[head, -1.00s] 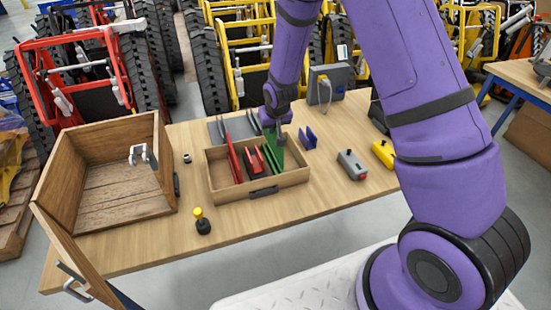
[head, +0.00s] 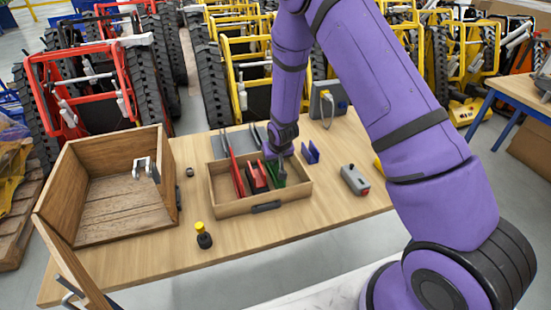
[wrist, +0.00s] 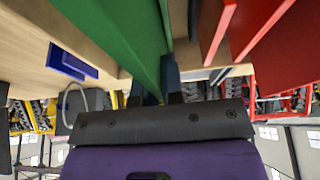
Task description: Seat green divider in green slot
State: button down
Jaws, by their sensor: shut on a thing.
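My gripper (wrist: 165,92) is shut on the green divider (wrist: 125,28), which runs upright away from the fingers in the wrist view. In the head view, my gripper (head: 276,156) is at the right back part of the open wooden tray (head: 288,199), and the green divider (head: 279,173) shows only as a small patch below it, down inside the tray. The green slot cannot be clearly made out; the divider, my wrist and the red parts cover that area. I cannot tell whether the divider's lower edge is between the slot's walls.
A tall red divider (head: 234,165) and a lower red slot (head: 256,180) stand left of the green divider. A blue bracket (head: 311,153) lies right of the tray. A wooden crate (head: 105,190), a yellow-topped knob (head: 203,235) and a grey box (head: 355,180) stand around it.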

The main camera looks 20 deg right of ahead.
jog(key=c, duration=1.2)
grip_release()
jog(key=shift+c, duration=0.2)
jog(key=v, duration=1.2)
jog(key=shift+r, duration=0.1)
jog(key=s+d+v, duration=0.1)
jog(key=d+v, duration=0.1)
jog(key=v, duration=1)
jog(key=d+v, duration=0.2)
jog(key=v, duration=1)
jog(key=s+d+r, duration=0.1)
jog(key=s+r, duration=0.4)
jog(key=s, duration=0.6)
jog(key=s+d+r, duration=0.2)
jog(key=s+r, duration=0.3)
jog(key=s, duration=0.6)
jog(key=shift+s+t, duration=0.25)
jog(key=shift+t, duration=0.05)
jog(key=shift+r, duration=0.15)
